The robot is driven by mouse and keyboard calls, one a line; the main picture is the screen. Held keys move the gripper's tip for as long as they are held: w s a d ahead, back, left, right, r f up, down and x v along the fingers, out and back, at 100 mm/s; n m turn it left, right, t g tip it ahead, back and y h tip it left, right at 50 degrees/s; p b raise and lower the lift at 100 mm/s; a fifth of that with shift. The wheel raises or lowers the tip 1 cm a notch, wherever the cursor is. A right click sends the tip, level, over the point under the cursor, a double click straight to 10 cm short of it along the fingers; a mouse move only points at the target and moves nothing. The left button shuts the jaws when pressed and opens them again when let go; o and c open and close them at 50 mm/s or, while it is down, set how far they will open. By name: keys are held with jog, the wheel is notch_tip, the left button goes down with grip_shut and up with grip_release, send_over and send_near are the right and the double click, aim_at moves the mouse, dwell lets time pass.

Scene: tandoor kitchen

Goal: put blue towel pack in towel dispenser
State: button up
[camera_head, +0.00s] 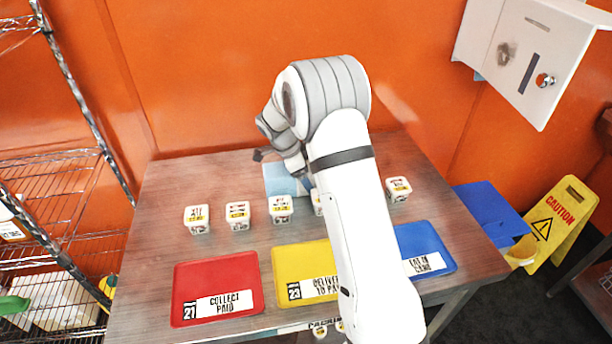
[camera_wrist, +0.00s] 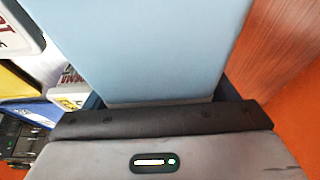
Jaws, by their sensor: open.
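The light blue towel pack (camera_head: 280,178) is at the back of the table, partly hidden behind my arm. In the wrist view the pack (camera_wrist: 140,45) fills the middle, close in front of my gripper (camera_wrist: 160,100). The gripper is open, with a finger near each side of the pack; contact is not clear. In the head view my gripper (camera_head: 290,165) is mostly hidden by the wrist. The white towel dispenser (camera_head: 545,45) is on the orange wall at the upper right, with a dark slot and a round lock on its front.
Several small labelled tubs (camera_head: 238,215) stand in a row on the wooden table (camera_head: 150,260). Red (camera_head: 190,280), yellow (camera_head: 300,262) and blue (camera_head: 425,240) trays lie in front. A wire rack (camera_head: 60,170) stands left. A yellow caution sign (camera_head: 562,220) is right.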

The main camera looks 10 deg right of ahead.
jog(key=c, duration=0.9)
jog(key=shift+r, duration=0.1)
jog(key=shift+c, duration=0.7)
jog(key=shift+r, duration=0.1)
